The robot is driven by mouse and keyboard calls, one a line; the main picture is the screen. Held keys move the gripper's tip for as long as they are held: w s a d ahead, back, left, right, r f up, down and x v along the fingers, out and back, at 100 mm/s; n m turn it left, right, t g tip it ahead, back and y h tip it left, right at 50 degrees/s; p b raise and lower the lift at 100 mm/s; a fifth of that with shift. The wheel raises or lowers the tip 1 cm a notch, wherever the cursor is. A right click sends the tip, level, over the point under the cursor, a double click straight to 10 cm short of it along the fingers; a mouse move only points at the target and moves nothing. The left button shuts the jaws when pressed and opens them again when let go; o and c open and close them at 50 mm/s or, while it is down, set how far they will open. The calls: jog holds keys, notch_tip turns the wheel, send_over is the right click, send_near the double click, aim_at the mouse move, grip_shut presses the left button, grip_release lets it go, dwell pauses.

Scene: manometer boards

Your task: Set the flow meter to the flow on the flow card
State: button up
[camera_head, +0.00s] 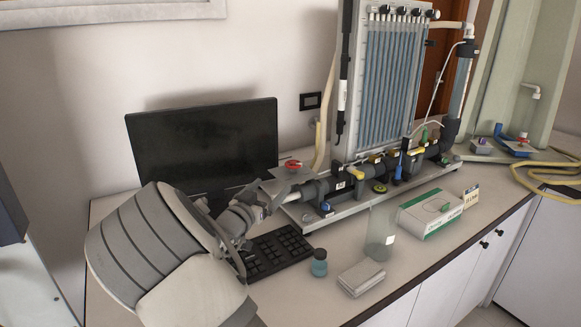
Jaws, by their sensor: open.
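The manometer board (391,85) stands upright on a bench rig, with several blue-filled tubes. A clear upright tube (461,80) at its right looks like the flow meter; its reading is too small to tell. A small pale card (471,196) with dark print, likely the flow card, stands beside the green-and-white box; I cannot read its text. A red-handled valve (293,165) sits at the left end of the dark pipe (340,184). My gripper (272,193) is open, just below and left of that valve. Contact cannot be told.
A black monitor (205,144) and keyboard (275,252) are around my arm. A small bottle (319,263), a stack of pale cloths or papers (361,278), a clear beaker (380,235) and the green-and-white box (430,213) stand near the front edge. A yellow hose (545,172) lies at right.

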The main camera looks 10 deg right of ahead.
aim_at(293, 163)
jog(key=x, duration=1.5)
jog(key=shift+f, duration=0.1)
jog(key=c, duration=1.4)
